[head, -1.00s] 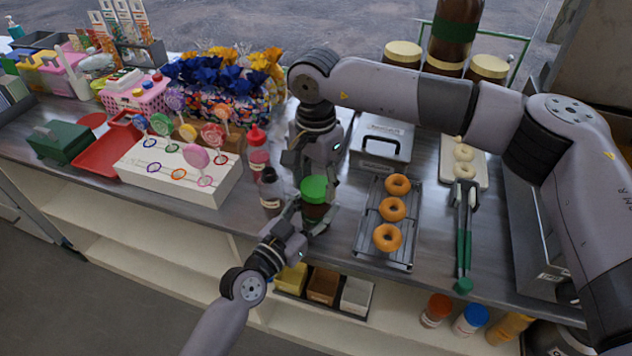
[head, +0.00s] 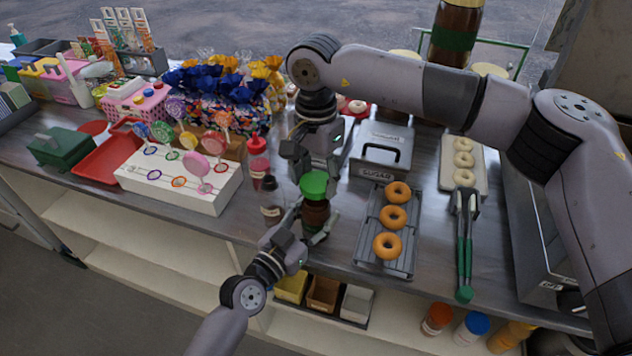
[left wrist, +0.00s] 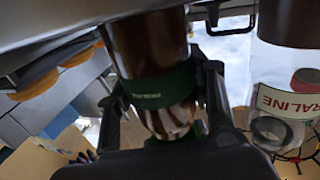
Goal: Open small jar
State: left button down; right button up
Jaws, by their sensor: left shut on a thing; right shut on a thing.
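The small jar (head: 316,215) is brown and stands upright near the counter's front edge in the head view. Its green lid (head: 314,185) is above the body. I cannot tell whether a gap separates them. My left gripper (head: 314,228) is shut around the jar body from the front left. In the left wrist view the fingers flank a brown jar with a green band (left wrist: 160,92). My right gripper (head: 308,172) reaches down from behind and is shut on the lid. Its fingertips are partly hidden.
A dark-capped bottle (head: 271,197) and a red-capped bottle (head: 258,158) stand close left of the jar. A doughnut rack (head: 402,260) is close on the right, with a sugar box (head: 368,168) behind it. A lollipop stand (head: 205,200) lies further left.

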notch_tip(320, 180, up, 2)
jog(key=shift+r, duration=0.1)
pick_arm(q)
jog(key=c, duration=0.7)
grip_release()
jog(key=v, duration=1.2)
jog(key=shift+s, duration=0.1)
